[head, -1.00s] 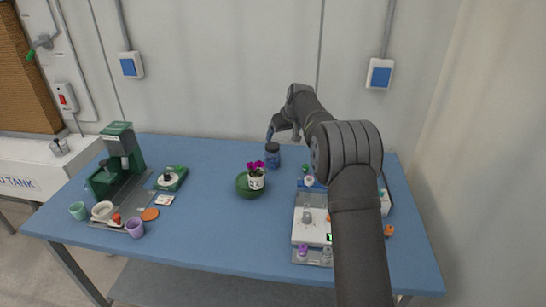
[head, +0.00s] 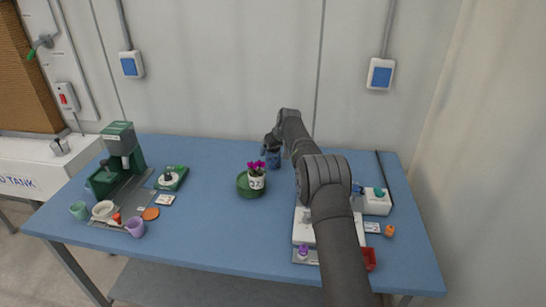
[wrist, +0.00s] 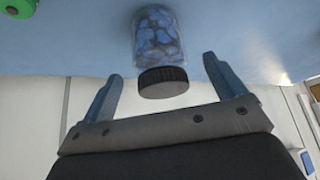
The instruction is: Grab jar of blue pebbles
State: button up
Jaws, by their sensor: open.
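The jar of blue pebbles (head: 274,160) stands near the back of the blue table, partly covered by my gripper (head: 271,145). In the wrist view the jar (wrist: 158,38) is clear, with blue pebbles inside and a black lid (wrist: 163,82). My open gripper (wrist: 163,69) has one finger on each side of the jar's lid end, with visible gaps on both sides. Nothing is held.
A white pot with magenta flowers (head: 257,181) stands in a green bowl (head: 243,190) just in front of the jar. A green machine (head: 120,150) and cups are at left. A white device (head: 376,203) and a red container (head: 369,260) are at right. The table's middle left is clear.

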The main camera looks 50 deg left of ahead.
jog(key=shift+x, duration=1.15)
jog(key=c, duration=1.3)
jog(key=shift+r, duration=0.1)
jog(key=shift+c, duration=0.4)
